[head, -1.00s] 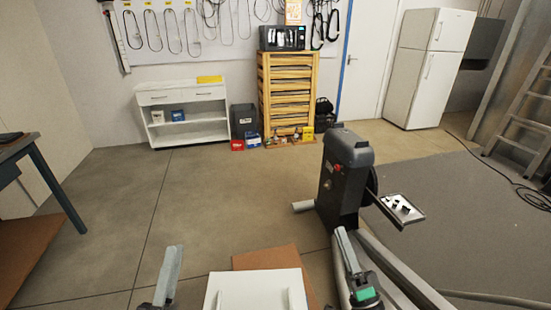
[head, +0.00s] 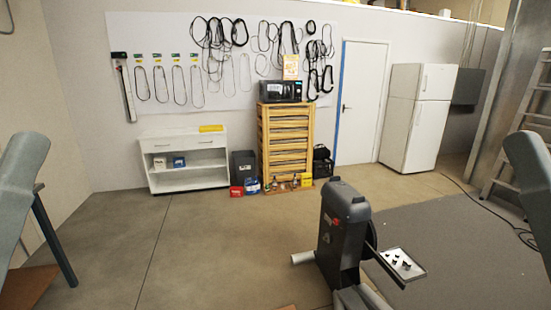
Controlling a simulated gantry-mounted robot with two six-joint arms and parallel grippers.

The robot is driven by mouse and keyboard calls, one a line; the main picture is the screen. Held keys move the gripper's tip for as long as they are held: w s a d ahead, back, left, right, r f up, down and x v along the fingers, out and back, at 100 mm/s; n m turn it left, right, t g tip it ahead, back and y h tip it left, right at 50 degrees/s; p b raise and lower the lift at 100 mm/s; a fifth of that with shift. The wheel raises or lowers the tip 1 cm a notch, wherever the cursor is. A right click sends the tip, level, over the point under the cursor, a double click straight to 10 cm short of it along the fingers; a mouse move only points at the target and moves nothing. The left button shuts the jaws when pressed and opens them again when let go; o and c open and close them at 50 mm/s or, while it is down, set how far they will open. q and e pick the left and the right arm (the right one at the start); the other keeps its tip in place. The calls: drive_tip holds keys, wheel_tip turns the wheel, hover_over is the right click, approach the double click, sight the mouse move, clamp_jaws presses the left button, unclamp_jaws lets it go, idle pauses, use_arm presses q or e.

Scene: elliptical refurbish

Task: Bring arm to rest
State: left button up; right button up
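My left arm (head: 20,185) shows as a grey link at the left edge of the head view. My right arm (head: 532,180) shows as a grey link at the right edge. Neither gripper's fingertips are in the frame, so what they hold is hidden. The elliptical machine (head: 342,235) stands on the floor at the lower middle right, with a dark upright housing. Its pedal plate (head: 402,264) sticks out on the right with small dark and light pieces on it.
A white shelf unit (head: 183,160), a wooden drawer tower (head: 284,145) with a microwave (head: 281,91), and a white fridge (head: 416,118) stand along the back wall. A ladder (head: 524,140) leans at the right. The concrete floor (head: 210,245) in the middle is clear.

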use_arm(q)
wheel_tip(320, 180, up, 38)
drive_tip(key=p, duration=3.8)
drive_tip(key=shift+w+a+m, duration=0.15)
drive_tip(key=shift+w+m, duration=0.05)
drive_tip(key=shift+m, duration=0.2)
use_arm(e)
wheel_tip(320, 180, up, 38)
drive_tip(key=shift+w+n, duration=0.2)
drive_tip(key=shift+n, duration=0.2)
use_arm(q)
drive_tip(key=shift+f, duration=0.1)
use_arm(e)
drive_tip(key=shift+a+f, duration=0.1)
